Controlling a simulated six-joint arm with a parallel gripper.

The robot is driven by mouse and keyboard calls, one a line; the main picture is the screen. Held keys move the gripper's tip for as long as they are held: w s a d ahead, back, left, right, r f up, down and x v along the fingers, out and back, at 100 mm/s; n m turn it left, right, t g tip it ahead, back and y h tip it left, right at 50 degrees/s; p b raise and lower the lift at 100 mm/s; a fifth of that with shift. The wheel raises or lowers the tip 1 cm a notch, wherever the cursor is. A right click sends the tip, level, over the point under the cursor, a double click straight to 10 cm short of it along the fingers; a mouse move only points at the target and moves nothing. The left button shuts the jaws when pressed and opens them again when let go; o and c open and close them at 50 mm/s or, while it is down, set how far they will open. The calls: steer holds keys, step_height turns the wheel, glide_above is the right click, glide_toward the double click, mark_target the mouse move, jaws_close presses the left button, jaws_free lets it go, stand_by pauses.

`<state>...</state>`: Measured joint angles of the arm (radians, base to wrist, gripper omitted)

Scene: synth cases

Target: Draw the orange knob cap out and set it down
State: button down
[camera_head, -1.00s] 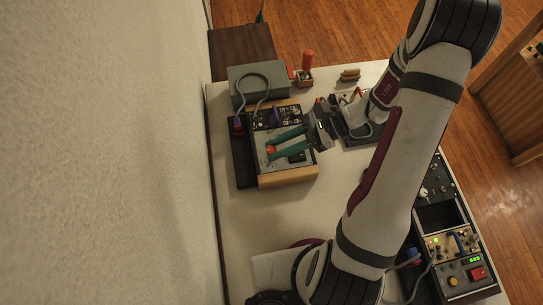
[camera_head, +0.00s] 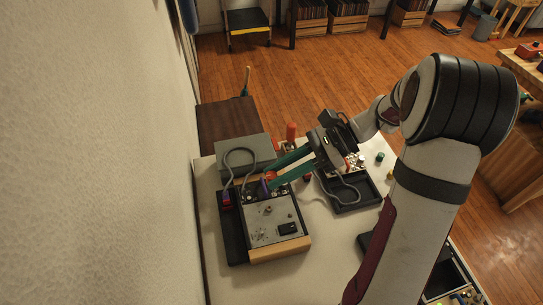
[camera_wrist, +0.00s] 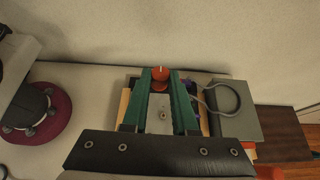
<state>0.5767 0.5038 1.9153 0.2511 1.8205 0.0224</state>
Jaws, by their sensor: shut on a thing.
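The orange knob cap (camera_head: 270,177) is between the fingertips of my gripper (camera_head: 271,176), which is shut on it. In the head view it shows in front of the back part of the grey control panel (camera_head: 263,228), apparently raised off its face; the exact height is hard to tell. The wrist view also shows the cap (camera_wrist: 160,73) between the tips of the green fingers, with the panel (camera_wrist: 161,108) behind. A small fitting shows on the bare panel face between the fingers. The fingers hide part of the panel.
A grey box (camera_head: 243,153) with a looped cable stands behind the panel. A purple part (camera_head: 262,188) stands near the cap. A dark tray (camera_head: 352,193) lies to the right. White table surface (camera_head: 325,240) is clear right of the panel.

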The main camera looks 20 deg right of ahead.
steer(key=s+d+f+n+g+h, duration=1.15)
steer(key=d+n, duration=0.25)
steer(key=n, duration=0.5)
steer(key=w+d+n+t+h, duration=0.2)
steer(key=w+d+n+h, duration=0.1)
steer(key=n+h, duration=0.1)
steer(key=w+d+f+n+t+h, duration=0.1)
steer(key=w+d+n+t+h, duration=0.2)
steer(key=w+n+h, duration=0.1)
steer(key=w+d+n+t+h, duration=0.2)
steer(key=w+d+n+h, duration=0.1)
steer(key=n+h, duration=0.1)
steer(key=shift+w+f+n+t, duration=0.25)
steer(key=shift+w+n, duration=0.05)
steer(key=shift+n, duration=0.6)
steer(key=w+n+t, duration=0.2)
steer(key=w+a+f+t, duration=0.1)
steer(key=shift+w+f+n+h, duration=0.1)
steer(key=shift+n+h, duration=0.15)
steer(key=shift+n, duration=0.15)
steer(key=shift+w+a+f+n+t, duration=0.1)
steer(key=shift+w+f+n+t, duration=0.1)
steer(key=shift+w+n+t, duration=0.15)
steer(key=shift+f, duration=2.9)
steer(key=c, duration=0.6)
jaws_free()
